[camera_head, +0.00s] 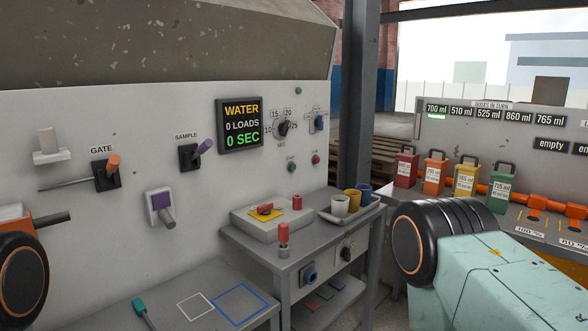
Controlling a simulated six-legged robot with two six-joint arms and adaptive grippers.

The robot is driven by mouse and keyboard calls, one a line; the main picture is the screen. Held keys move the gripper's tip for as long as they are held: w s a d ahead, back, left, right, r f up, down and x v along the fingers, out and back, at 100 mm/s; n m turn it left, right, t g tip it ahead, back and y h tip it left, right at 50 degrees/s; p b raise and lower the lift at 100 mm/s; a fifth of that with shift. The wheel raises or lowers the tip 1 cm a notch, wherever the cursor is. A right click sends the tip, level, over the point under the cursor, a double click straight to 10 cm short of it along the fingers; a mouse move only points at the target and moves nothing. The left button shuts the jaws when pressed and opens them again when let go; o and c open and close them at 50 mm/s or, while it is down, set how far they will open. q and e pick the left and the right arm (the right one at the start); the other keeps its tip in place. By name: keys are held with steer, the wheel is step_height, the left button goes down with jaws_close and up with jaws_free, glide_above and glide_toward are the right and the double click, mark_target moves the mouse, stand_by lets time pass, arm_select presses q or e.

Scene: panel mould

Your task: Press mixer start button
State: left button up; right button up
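A grey wall panel (235,185) fills the left and middle. It carries a small green button (292,167) with a tiny label above it that I cannot read surely. A small red button (315,159) sits to its right. A round dial (283,128) marked in seconds is above them. The display (240,125) beside it reads WATER, 0 LOADS, 0 SEC. Another small green button or lamp (298,91) is higher up. Nothing of mine touches the buttons.
A grey bench with a control box (270,217), a red-topped post (283,240) and a tray of cups (340,205) stands below the buttons. GATE (107,174) and SAMPLE (190,157) levers are left. Coloured canisters (465,178) stand right. A dark column (358,95) rises behind.

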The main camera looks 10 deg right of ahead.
steer(key=shift+c, duration=0.3)
jaws_close()
stand_by(1.1)
